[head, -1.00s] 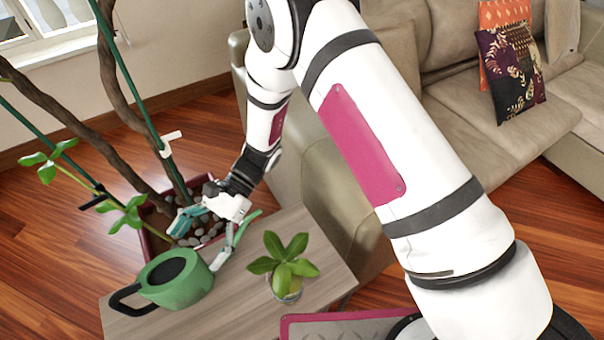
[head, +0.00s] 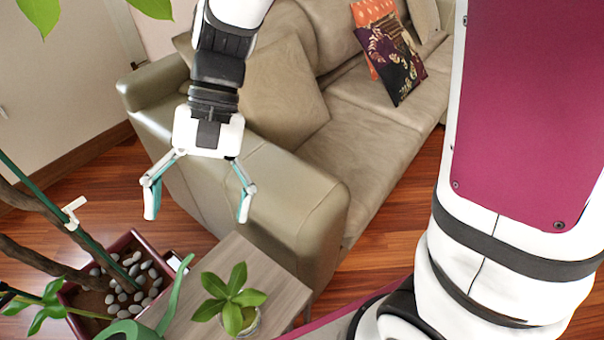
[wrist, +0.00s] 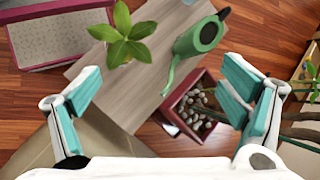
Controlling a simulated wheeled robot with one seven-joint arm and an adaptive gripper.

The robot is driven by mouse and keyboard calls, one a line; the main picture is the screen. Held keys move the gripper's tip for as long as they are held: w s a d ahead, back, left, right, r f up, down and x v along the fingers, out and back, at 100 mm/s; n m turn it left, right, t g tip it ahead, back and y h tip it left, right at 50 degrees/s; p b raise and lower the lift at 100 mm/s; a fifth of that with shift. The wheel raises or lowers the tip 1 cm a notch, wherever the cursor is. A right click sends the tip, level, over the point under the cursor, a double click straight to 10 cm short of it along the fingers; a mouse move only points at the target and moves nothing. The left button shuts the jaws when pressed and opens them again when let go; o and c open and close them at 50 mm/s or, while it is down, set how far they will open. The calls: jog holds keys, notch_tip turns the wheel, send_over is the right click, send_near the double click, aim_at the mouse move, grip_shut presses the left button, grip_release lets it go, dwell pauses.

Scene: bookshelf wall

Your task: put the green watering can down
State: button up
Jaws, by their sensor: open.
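The green watering can (wrist: 199,38) stands on a small wooden side table (wrist: 113,91) in the wrist view. In the head view only its spout and part of its body (head: 128,330) show at the bottom edge; the rest is cut off. My gripper (head: 197,212) is open and empty, high above the sofa's arm and behind the table in the head view. Its two teal-padded fingers also show in the wrist view (wrist: 160,95), wide apart, with nothing between them. The gripper is apart from the can.
A small potted plant (head: 234,299) stands on the table beside the can. A dark red planter with pebbles (head: 130,262) and tree stems stands left of the table. A beige sofa (head: 240,180) with cushions is behind. Some tabletop is bare.

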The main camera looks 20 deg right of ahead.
jog(key=s+d+r+n+t+h, duration=0.1)
jog(key=s+d+r+t+h, duration=0.1)
jog(key=d, duration=0.9)
notch_tip(320, 180, up, 3)
jog(key=s+t, duration=0.1)
jog(key=s, duration=0.1)
jog(key=shift+s+r+t, duration=0.2)
jog(key=shift+s+t, duration=0.15)
jog(key=shift+t, duration=0.05)
jog(key=s+d+t+h, duration=0.1)
jog(key=s+d, duration=0.1)
jog(key=d, duration=0.1)
jog(key=s+d+t+h, duration=0.1)
jog(key=s+d, duration=0.1)
jog(key=d, duration=0.1)
jog(key=s+d+r+n+t+h, duration=0.1)
jog(key=s+d, duration=0.1)
jog(key=d, duration=0.1)
jog(key=shift+s+d+r+t, duration=0.15)
jog(key=shift+d+t, duration=0.1)
jog(key=shift+t, duration=0.15)
